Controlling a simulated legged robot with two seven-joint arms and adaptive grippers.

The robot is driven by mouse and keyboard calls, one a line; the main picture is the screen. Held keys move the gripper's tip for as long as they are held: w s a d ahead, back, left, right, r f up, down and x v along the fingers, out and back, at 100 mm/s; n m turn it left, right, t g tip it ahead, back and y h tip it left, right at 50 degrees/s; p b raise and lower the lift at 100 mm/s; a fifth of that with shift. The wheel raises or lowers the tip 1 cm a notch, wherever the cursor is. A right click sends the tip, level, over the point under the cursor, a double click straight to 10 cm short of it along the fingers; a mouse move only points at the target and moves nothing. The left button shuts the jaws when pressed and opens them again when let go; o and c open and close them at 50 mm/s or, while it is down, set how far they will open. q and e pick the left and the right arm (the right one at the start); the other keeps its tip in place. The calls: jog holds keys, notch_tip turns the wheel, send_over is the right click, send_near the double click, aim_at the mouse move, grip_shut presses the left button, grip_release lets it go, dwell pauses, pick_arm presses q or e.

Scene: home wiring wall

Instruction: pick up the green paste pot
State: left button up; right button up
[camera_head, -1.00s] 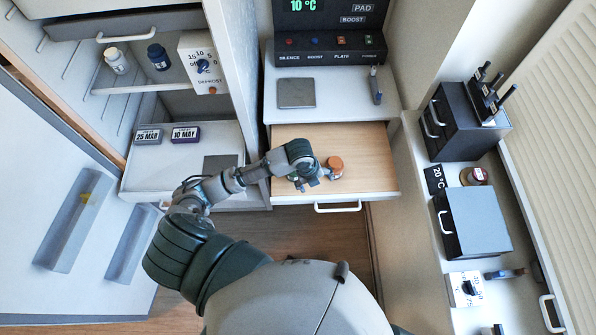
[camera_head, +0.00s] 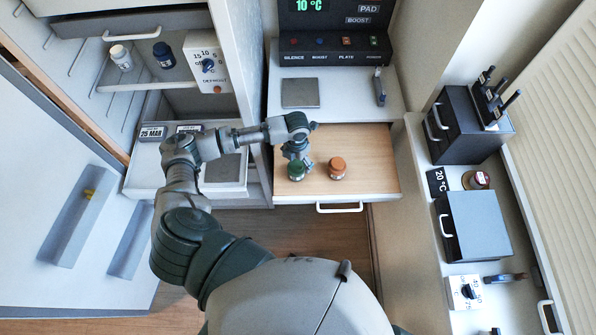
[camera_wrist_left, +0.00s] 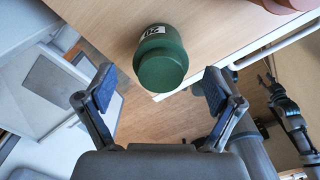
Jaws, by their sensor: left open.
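The green paste pot (camera_head: 296,170) stands in the open wooden-bottomed drawer (camera_head: 365,150), left of an orange-lidded pot (camera_head: 337,168). My left gripper (camera_head: 297,155) is over the drawer, just behind and above the green pot in the head view. In the left wrist view the green pot (camera_wrist_left: 161,62) with a white label shows ahead, between the two open fingers (camera_wrist_left: 160,92); the fingers do not touch it. The orange pot is only partly seen at that view's top right edge. My right gripper is not clearly seen in the head view.
The drawer has a white front handle (camera_head: 339,208). A grey plate (camera_head: 300,92) lies on the counter behind it. An open fridge with jars (camera_head: 163,55) is at left.

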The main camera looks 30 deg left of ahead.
aim_at(294, 178)
pick_arm(q)
jog(key=shift+a+f, duration=0.2)
jog(key=shift+f, duration=0.5)
jog(key=f, duration=0.3)
jog(key=f+p, duration=0.1)
jog(key=shift+s+f, duration=0.3)
jog(key=shift+f, duration=0.3)
jog(key=shift+d, duration=0.3)
jog(key=shift+c, duration=0.9)
jog(key=c, duration=1.2)
jog(key=shift+c, duration=1)
jog(key=shift+a, duration=0.2)
pick_arm(e)
jog(key=shift+s+a+r, duration=0.1)
jog(key=shift+a+r, duration=0.2)
jog(key=shift+r, duration=0.25)
